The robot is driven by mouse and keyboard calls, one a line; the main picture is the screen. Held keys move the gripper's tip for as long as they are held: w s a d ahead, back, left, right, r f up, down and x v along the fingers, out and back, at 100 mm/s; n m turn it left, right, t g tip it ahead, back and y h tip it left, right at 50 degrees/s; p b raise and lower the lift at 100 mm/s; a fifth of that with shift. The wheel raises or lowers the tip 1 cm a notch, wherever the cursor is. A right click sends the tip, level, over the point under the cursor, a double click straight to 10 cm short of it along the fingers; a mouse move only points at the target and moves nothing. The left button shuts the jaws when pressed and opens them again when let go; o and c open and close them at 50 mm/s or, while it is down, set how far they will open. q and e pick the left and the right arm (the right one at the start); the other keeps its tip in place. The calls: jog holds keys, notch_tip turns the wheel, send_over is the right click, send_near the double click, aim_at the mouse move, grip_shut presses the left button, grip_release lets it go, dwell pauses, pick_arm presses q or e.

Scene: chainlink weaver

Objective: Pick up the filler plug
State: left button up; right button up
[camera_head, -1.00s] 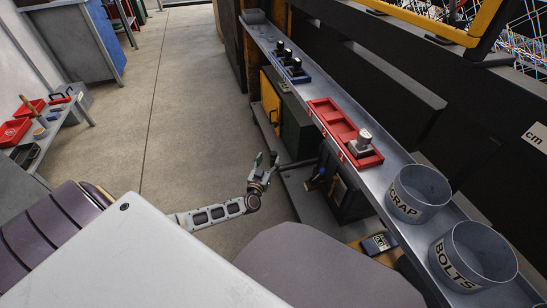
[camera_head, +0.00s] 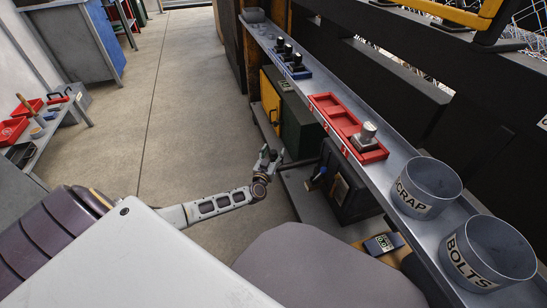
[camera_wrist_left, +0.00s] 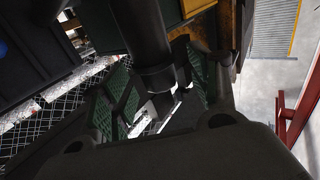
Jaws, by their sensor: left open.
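A silver plug-like part (camera_head: 367,133), which may be the filler plug, stands upright in the near compartment of the red tray (camera_head: 322,99) on the narrow metal shelf. My left gripper (camera_head: 268,157) is open and empty, left of the shelf and apart from the silver part. In the left wrist view its two green-padded fingers (camera_wrist_left: 160,95) are spread, with a dark cylinder (camera_wrist_left: 143,35) seen beyond or between them; I cannot tell how close it is. The silver part cannot be made out in the left wrist view. My right gripper is not in view.
A blue tray (camera_head: 283,62) with black-topped parts sits farther along the shelf. Bins marked SCRAP (camera_head: 411,200) and BOLTS (camera_head: 462,262) stand at the near end. Dark boxes (camera_head: 345,190) stand below the shelf edge. The floor (camera_head: 190,110) to the left is clear.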

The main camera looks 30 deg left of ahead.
aim_at(273, 151)
pick_arm(q)
jog(key=shift+w+a, duration=0.1)
jog(key=shift+w, duration=0.2)
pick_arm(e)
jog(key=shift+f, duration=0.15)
pick_arm(q)
jog(key=shift+c, duration=0.3)
jog(key=c, duration=1.1)
jog(key=shift+r, duration=0.2)
jog(key=shift+r+p, duration=1.95)
jog(key=shift+r, duration=0.6)
notch_tip(273, 151, up, 4)
jog(key=shift+f+p, duration=0.25)
jog(key=shift+p, duration=1)
jog(key=shift+r+p, duration=0.3)
jog(key=shift+r, duration=0.2)
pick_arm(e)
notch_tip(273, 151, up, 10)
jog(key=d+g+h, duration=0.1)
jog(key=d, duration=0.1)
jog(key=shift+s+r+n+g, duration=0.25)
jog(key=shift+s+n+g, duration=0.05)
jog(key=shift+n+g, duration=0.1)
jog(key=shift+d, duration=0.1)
